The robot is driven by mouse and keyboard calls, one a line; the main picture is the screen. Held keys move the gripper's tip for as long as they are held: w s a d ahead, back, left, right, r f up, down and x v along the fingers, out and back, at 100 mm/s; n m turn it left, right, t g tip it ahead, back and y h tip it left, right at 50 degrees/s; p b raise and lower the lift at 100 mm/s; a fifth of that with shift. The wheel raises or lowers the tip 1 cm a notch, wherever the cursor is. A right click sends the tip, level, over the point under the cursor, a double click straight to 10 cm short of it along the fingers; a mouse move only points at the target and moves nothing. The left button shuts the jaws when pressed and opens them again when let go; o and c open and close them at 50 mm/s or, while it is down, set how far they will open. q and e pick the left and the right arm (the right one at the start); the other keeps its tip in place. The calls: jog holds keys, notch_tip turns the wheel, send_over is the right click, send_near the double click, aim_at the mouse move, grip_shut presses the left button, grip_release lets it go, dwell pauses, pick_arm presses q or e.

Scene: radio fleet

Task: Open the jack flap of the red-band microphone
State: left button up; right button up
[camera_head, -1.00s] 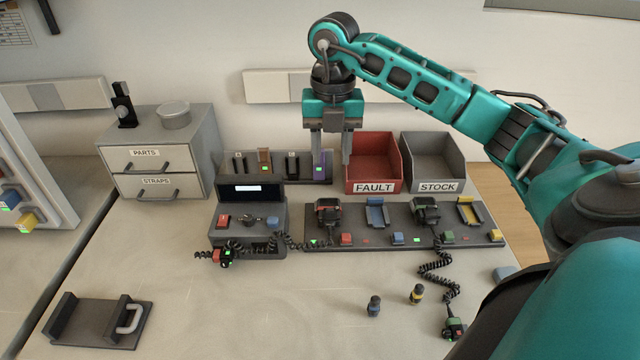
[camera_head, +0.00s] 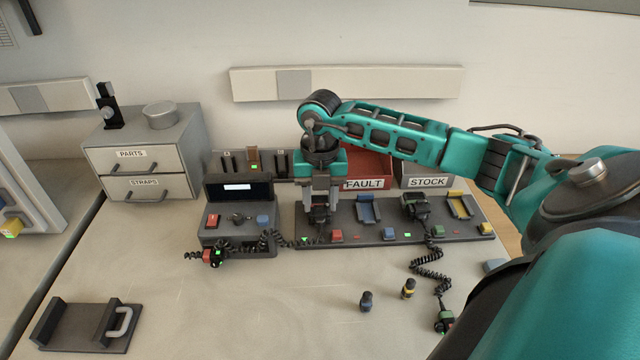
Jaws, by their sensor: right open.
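The red-band microphone (camera_head: 212,257) is a small dark piece with a red part and a green light. It lies on the bench in front of the display console, with a black coiled cord (camera_head: 270,238) running right toward the charging rack. Its jack flap is too small to make out. My right gripper (camera_head: 321,212) is open and points down over the dark radio (camera_head: 320,218) in the leftmost bay of the rack, with its fingers close around or just above it; I cannot tell if they touch. It is well right of the microphone. My left gripper is not in view.
The rack (camera_head: 375,236) also holds blue and yellow cradles and a second radio (camera_head: 415,206). A green-band microphone (camera_head: 444,320) lies at the front right, near two small banded cylinders (camera_head: 366,301). The red FAULT bin (camera_head: 368,163) stands behind.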

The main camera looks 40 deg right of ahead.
grip_shut()
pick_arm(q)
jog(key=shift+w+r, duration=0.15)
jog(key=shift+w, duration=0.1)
